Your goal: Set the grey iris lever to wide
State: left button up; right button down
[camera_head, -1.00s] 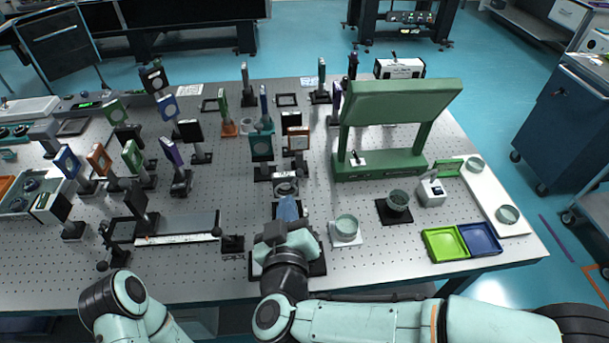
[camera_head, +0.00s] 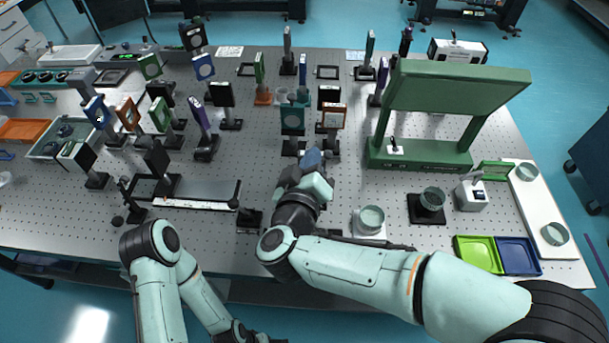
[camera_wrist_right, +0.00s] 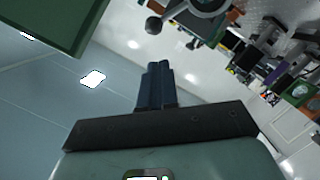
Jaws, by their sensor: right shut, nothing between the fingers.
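My right gripper (camera_head: 313,159) is shut and empty, its blue fingers pressed together, over the middle of the optical table. The fingers also show in the right wrist view (camera_wrist_right: 160,72). In the head view the iris is hidden behind this gripper and wrist. In the right wrist view, part of a grey ring (camera_wrist_right: 205,6), which looks like the iris, shows at the top edge. A dark ball knob (camera_wrist_right: 153,25) on a short stem sits beside it, above the fingertips with a visible gap. I cannot tell the lever's setting.
A teal mount (camera_head: 292,118) and an orange-brown framed mount (camera_head: 333,117) stand just beyond the right gripper. A green stand (camera_head: 422,155) is to the right. A glass dish (camera_head: 371,219) sits near the forearm.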

aim_at(330, 155)
jog(key=shift+w+d+f, duration=0.4)
jog(key=shift+d+f, duration=0.05)
jog(key=shift+f, duration=0.1)
jog(key=shift+w+d+f, duration=0.35)
jog(key=shift+d+f, duration=0.1)
jog(key=shift+f, duration=0.1)
jog(key=shift+w+d+f+p, duration=0.15)
jog(key=shift+d+f+p, duration=0.05)
jog(key=shift+d+p, duration=0.45)
jog(key=shift+f, duration=0.1)
jog(key=shift+w+d+f, duration=0.1)
jog(key=shift+w+f, duration=0.05)
jog(key=shift+p, duration=0.35)
